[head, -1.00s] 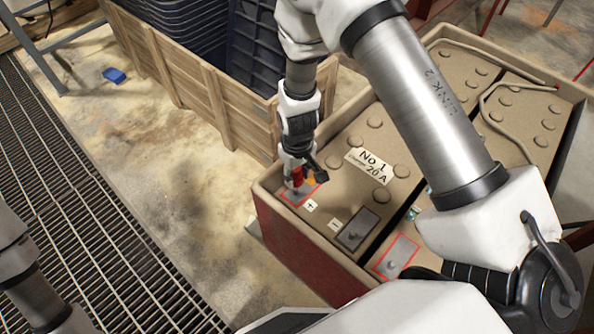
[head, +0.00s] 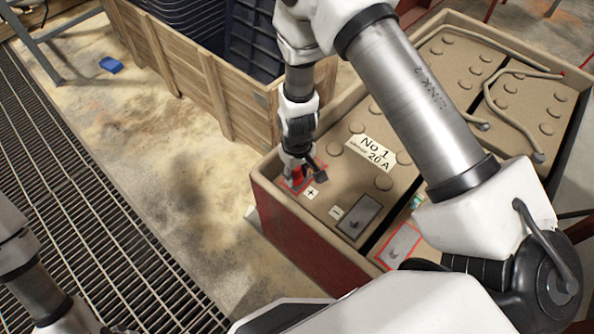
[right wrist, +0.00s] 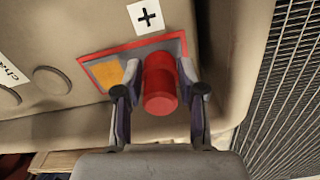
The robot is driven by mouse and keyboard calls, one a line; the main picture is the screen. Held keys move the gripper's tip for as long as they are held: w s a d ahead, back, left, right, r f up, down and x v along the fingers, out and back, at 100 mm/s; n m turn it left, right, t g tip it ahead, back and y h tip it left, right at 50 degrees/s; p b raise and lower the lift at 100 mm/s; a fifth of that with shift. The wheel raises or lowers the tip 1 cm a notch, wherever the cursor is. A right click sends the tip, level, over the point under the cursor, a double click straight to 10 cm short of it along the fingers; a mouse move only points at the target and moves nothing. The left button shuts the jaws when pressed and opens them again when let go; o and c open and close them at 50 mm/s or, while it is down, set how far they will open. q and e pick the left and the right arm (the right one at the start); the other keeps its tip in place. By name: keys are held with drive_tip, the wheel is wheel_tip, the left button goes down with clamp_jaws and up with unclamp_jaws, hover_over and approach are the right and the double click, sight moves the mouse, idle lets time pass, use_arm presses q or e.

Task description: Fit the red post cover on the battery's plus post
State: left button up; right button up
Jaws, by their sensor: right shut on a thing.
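The battery marked No 1 (head: 330,205) stands at the right in the head view. Its plus pad (head: 317,183), outlined in red, lies at the near left corner beside the plus label (head: 311,192). My right gripper (head: 299,176) is at that pad, shut on the red post cover (head: 297,175). In the right wrist view the red cover (right wrist: 160,85) sits between the two fingers, over the pad (right wrist: 132,62). The plus post is hidden behind the cover; I cannot tell whether the cover is seated on it. My left gripper is out of view.
The minus pad (head: 357,217) lies to the right of the plus pad. A raised rim (head: 263,183) edges the battery case. A wooden crate (head: 195,85) with dark bins stands behind it. A blue object (head: 111,65) lies on open floor near a floor grating (head: 85,220).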

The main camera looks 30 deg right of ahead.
drive_tip(key=o, duration=1.2)
drive_tip(key=shift+o, duration=0.2)
drive_tip(key=shift+r, duration=0.1)
wheel_tip(320, 180, up, 12)
drive_tip(key=shift+f, duration=0.1)
